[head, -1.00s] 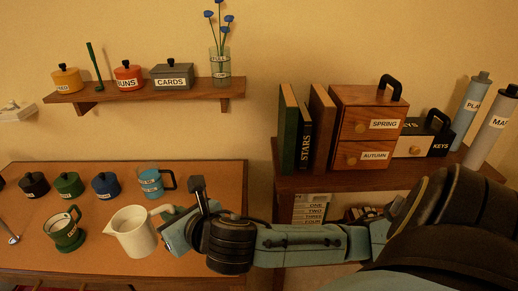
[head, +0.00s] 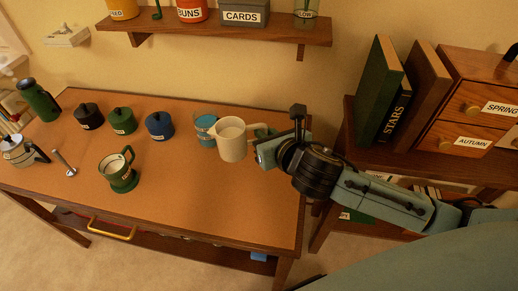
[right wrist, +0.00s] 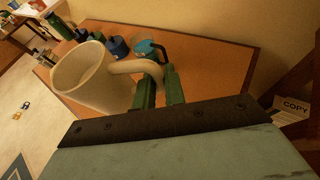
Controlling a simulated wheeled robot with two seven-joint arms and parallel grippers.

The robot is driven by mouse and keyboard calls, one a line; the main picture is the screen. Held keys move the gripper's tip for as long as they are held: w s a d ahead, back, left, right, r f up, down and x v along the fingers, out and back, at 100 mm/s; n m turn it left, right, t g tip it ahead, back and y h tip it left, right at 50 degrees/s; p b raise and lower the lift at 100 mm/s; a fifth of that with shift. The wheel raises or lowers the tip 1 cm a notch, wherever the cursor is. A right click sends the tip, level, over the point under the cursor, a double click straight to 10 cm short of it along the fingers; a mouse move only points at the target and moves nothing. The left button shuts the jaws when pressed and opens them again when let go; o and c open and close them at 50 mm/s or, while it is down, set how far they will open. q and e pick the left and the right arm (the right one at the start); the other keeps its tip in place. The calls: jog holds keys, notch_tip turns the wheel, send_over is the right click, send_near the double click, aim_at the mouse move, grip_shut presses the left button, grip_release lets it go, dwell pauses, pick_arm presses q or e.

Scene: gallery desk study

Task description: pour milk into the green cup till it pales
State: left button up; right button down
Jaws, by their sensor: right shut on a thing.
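The green cup (head: 121,181) stands upright on the desk, handle to the right, with something pale inside it. The cream-white jug (head: 232,148) is to the right of the cup and well apart from it, roughly upright, with pale contents showing. My right gripper (head: 262,142) is shut on the jug's handle. In the right wrist view the jug (right wrist: 92,88) hangs beside the green fingers (right wrist: 158,88), which close on its handle. The jug seems held above the desk. My left gripper is not in view.
A blue labelled mug (head: 204,124) is partly hidden behind the jug. Blue (head: 159,126), green (head: 122,121) and black (head: 87,116) lidded pots stand along the back of the desk (head: 200,215). A spoon (head: 64,162) and a metal pot (head: 18,150) are at left. The front right desk is clear.

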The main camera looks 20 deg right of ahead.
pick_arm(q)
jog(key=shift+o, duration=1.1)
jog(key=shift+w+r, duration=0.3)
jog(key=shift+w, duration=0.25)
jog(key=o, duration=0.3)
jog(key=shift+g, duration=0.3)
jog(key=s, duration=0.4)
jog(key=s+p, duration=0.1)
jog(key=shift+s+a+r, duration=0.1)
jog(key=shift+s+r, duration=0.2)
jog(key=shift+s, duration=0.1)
pick_arm(e)
jog(key=f+n+y+b, duration=0.1)
jog(key=f, duration=0.5)
jog(key=w+f+n+y+b, duration=0.1)
jog(key=f+y+b, duration=0.1)
jog(key=f, duration=0.4)
jog(key=w+d+f+n+g+y+b, duration=0.1)
jog(key=f+b, duration=0.1)
jog(key=f, duration=0.5)
jog(key=shift+n, duration=0.3)
jog(key=shift+f+b, duration=0.55)
jog(key=shift+b, duration=0.3)
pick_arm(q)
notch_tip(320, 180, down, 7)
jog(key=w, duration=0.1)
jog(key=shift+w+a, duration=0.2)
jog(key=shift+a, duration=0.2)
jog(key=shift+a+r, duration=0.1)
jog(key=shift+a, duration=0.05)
